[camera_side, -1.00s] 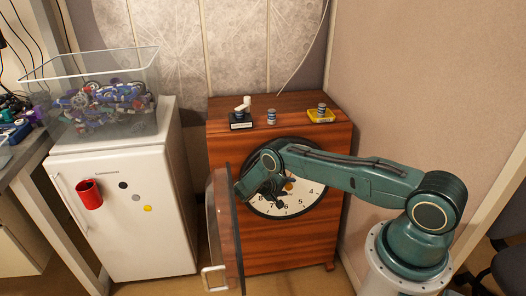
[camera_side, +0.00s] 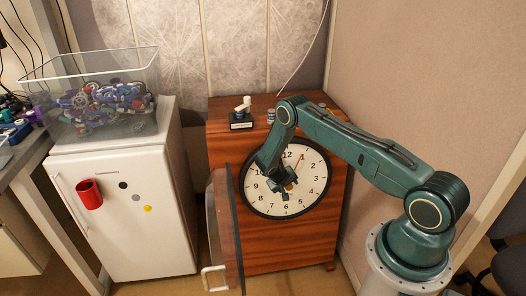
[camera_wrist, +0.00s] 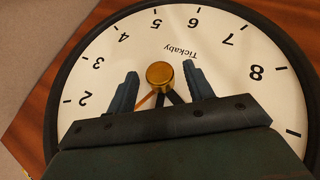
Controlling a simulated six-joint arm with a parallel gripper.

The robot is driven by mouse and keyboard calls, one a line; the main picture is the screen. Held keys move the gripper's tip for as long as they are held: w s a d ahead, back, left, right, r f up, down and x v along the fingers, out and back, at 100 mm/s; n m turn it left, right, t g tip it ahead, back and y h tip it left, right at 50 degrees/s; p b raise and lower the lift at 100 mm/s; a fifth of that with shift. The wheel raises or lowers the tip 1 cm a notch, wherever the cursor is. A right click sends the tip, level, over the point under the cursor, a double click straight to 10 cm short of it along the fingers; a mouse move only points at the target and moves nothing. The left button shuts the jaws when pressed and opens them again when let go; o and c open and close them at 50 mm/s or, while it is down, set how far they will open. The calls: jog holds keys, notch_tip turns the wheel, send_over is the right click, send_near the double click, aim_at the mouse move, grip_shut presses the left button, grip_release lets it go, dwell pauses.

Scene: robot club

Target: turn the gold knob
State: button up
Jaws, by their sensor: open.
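The gold knob (camera_wrist: 160,75) sits at the centre of a round white clock face (camera_wrist: 100,70) with black numerals and a dark rim. In the wrist view my gripper (camera_wrist: 160,83) is open, with one finger on each side of the knob. Gaps show between the fingers and the knob. In the side view my gripper (camera_side: 285,188) is in front of the clock face (camera_side: 308,172), near its centre, and largely hides the knob. An orange hand and dark hands run from the knob.
The clock is on the front of a wooden cabinet (camera_side: 285,240). A hinged cover (camera_side: 225,230) stands open at its left. Small items, including a white-topped black one (camera_side: 241,115), stand on top. A white fridge (camera_side: 130,220) with a clear bin (camera_side: 75,80) stands left.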

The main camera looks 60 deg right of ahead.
jog(key=y, duration=0.1)
jog(key=m+t+y, duration=0.1)
jog(key=t, duration=0.1)
jog(key=shift+s+d+r+y, duration=0.1)
jog(key=shift+s+d+y, duration=0.15)
jog(key=shift+y, duration=0.15)
jog(key=shift+s+d+m+t+y, duration=0.15)
jog(key=shift+m+t+y, duration=0.65)
jog(key=shift+t+y, duration=0.35)
jog(key=shift+r, duration=0.15)
jog(key=v, duration=1.4)
jog(key=w+a+r+n, duration=0.1)
jog(key=a+r, duration=0.3)
jog(key=r, duration=0.4)
jog(key=a+r+n, duration=0.2)
jog(key=a+r, duration=0.2)
jog(key=r, duration=0.4)
jog(key=shift+w+a+r+t+y, duration=0.3)
jog(key=shift+w+a+t+y, duration=0.05)
jog(key=shift+w, duration=0.05)
jog(key=d+f+m, duration=0.1)
jog(key=d+f, duration=0.1)
jog(key=f, duration=0.3)
jog(key=d+f+m+h, duration=0.1)
jog(key=d+f, duration=0.2)
jog(key=f, duration=0.3)
jog(key=s+d+f+m+g, duration=0.1)
jog(key=d+f, duration=0.1)
jog(key=f, duration=0.4)
jog(key=shift+h, duration=0.3)
